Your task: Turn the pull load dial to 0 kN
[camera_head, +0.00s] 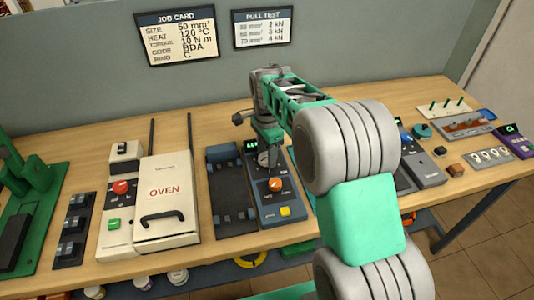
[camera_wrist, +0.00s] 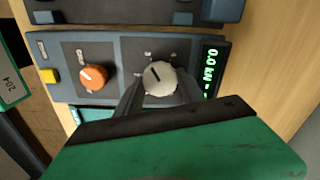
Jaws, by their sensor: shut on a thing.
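The pull load dial is a light grey ribbed knob (camera_wrist: 160,78) with a dark pointer mark, on the dark blue-grey pull tester (camera_wrist: 120,52). My gripper (camera_wrist: 160,92) is shut on the knob, one dark finger on each side of it. The green display (camera_wrist: 210,75) beside the knob reads 0.0 kN; the characters after it are unclear. In the head view my gripper (camera_head: 268,155) reaches down to the far part of the tester (camera_head: 270,212) and mostly hides the grey knob.
An orange knob (camera_wrist: 93,77) and a yellow button (camera_wrist: 49,76) sit on the same tester. In the head view a dark rail unit (camera_head: 230,190) and the white oven (camera_head: 165,205) stand to its left. The job card (camera_head: 178,35) and pull test card (camera_head: 263,28) hang behind.

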